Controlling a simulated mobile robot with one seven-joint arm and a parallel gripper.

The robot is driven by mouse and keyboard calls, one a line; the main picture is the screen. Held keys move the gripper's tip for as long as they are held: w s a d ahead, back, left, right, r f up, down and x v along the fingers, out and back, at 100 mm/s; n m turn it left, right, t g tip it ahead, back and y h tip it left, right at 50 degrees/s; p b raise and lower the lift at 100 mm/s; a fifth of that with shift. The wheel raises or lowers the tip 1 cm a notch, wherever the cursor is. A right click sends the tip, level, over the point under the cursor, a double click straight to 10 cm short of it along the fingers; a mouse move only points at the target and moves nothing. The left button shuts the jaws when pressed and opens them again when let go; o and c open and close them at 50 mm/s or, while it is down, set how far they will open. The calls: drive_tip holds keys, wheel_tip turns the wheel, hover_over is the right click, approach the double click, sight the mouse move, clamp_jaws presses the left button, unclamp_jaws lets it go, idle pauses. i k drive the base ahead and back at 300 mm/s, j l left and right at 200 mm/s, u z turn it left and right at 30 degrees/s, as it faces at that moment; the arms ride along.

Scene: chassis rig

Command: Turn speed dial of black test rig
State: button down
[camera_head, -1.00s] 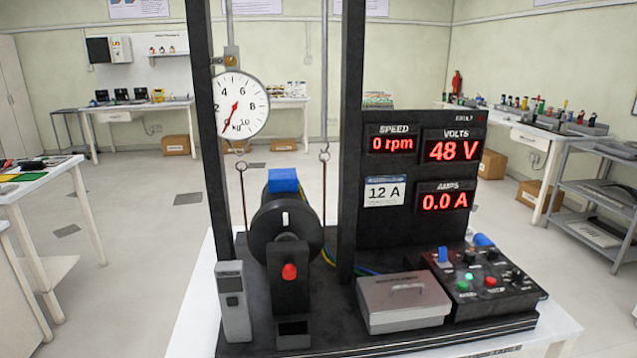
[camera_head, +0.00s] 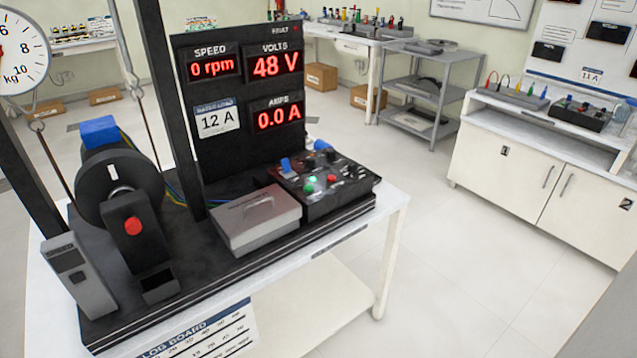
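The black test rig (camera_head: 235,245) stands on a white table, left of centre in the head view. Its control box (camera_head: 345,197) sits at the rig's right end, with several black knobs, a green button (camera_head: 308,189), a red button (camera_head: 332,178) and a blue lever or switch (camera_head: 286,165). Which knob is the speed dial I cannot read at this size. The display panel (camera_head: 241,95) behind reads 0 rpm, 48 V and 0.0 A. My gripper is not in view.
A grey lidded box (camera_head: 256,230) sits left of the control box. The table's front right corner (camera_head: 385,225) is bare, with open floor (camera_head: 460,270) beyond. White cabinets (camera_head: 530,165) and a grey shelf trolley (camera_head: 425,95) stand to the right.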

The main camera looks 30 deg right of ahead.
sight(352, 166)
drive_tip(key=i+l+z, duration=0.15)
drive_tip(key=i+z, duration=0.8)
